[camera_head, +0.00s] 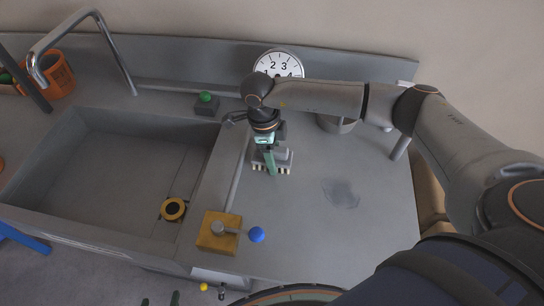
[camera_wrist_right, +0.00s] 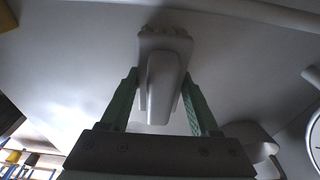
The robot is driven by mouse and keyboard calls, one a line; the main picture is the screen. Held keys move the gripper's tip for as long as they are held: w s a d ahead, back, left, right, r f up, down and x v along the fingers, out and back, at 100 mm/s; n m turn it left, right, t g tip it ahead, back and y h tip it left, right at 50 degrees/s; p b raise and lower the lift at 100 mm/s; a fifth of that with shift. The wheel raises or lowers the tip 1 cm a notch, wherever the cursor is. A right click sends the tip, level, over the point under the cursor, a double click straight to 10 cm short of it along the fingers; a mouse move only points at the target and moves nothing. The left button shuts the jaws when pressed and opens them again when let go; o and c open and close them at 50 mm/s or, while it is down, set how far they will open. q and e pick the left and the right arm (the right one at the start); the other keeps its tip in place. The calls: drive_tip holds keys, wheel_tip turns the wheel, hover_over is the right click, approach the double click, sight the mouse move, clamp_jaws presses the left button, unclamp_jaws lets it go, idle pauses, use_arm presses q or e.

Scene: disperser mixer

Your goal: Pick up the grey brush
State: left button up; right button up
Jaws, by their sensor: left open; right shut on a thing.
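The grey brush (camera_head: 285,157) is at the left part of the grey worktop (camera_head: 335,225), just right of the sink, with its pale bristles facing down. My right gripper (camera_head: 269,160) is over it with green fingers shut on its handle. In the right wrist view the brush (camera_wrist_right: 163,80) has its handle between the two green fingers (camera_wrist_right: 160,105). I cannot tell whether the bristles touch the worktop. My left gripper (camera_head: 160,299) shows only its fingertips at the bottom edge of the head view, open and apart from the brush.
A large sink (camera_head: 95,185) with a tap (camera_head: 85,35) lies to the left. A yellow block with a blue-knobbed lever (camera_head: 256,235) stands at the front. A green button box (camera_head: 206,103) and a dial (camera_head: 279,65) are behind.

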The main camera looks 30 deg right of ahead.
drive_tip(key=shift+c, duration=0.5)
drive_tip(key=shift+r, duration=0.1)
drive_tip(key=shift+r, duration=0.55)
drive_tip(key=s+a+r+b, duration=0.2)
drive_tip(key=s+a+r, duration=0.2)
drive_tip(key=a+r, duration=0.7)
drive_tip(key=shift+a+r, duration=0.4)
drive_tip(key=shift+a, duration=0.8)
